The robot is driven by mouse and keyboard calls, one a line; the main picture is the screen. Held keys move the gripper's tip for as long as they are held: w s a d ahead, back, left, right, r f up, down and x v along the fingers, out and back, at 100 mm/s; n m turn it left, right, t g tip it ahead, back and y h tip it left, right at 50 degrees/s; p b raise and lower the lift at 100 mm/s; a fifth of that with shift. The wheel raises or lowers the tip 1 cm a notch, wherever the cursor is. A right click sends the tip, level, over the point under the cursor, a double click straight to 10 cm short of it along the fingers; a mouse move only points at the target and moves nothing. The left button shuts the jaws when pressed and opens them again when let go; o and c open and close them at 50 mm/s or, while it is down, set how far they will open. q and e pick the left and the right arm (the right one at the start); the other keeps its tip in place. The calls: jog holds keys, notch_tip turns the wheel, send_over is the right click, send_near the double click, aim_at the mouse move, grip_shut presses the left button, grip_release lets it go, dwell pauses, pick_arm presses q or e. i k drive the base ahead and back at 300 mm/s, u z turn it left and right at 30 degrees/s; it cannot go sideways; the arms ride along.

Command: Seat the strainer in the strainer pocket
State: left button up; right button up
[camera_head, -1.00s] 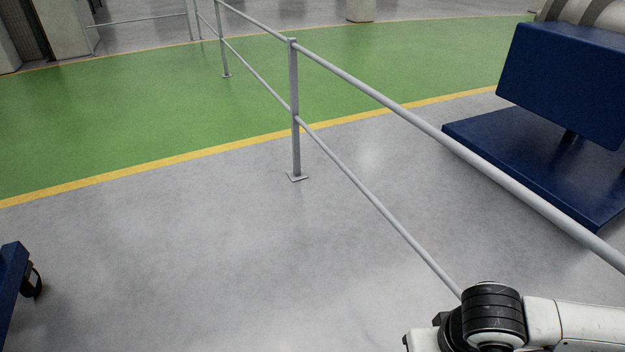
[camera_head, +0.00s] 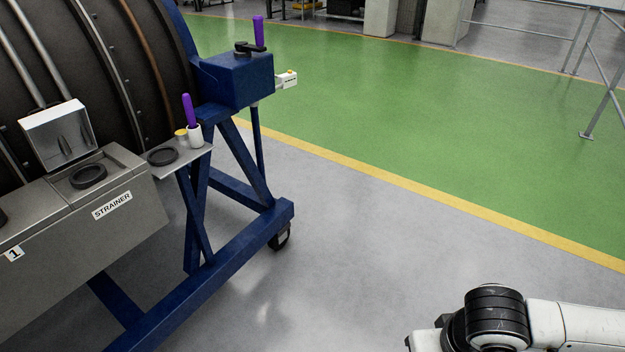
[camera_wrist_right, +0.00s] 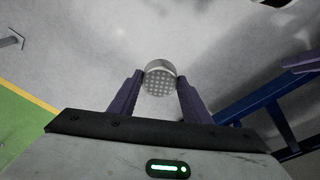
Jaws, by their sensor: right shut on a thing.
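The strainer (camera_wrist_right: 160,82), a small metal cup with a perforated face, is between the fingertips of my right gripper (camera_wrist_right: 159,88) in the right wrist view. The gripper is shut on it and holds it clear above the floor. The strainer pocket (camera_head: 88,176) is a dark ring opening in the top of the grey box (camera_head: 100,230) labelled STRAINER, at the left in the head view. A raised metal lid (camera_head: 58,135) stands open behind it. The strainer and right gripper are outside the head view; only part of my arm shows at lower right. My left gripper is not in view.
A side shelf (camera_head: 195,155) holds a black ring (camera_head: 163,157), a white cup with a purple stick and a yellow-topped item. The blue wheeled stand (camera_head: 225,265) carries the dark engine casing. Open grey floor lies to its right, with a railing (camera_head: 600,100) far right.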

aim_at(60, 229)
jog(key=u, duration=0.95)
jog(key=i, duration=1.1)
jog(key=u, duration=0.8)
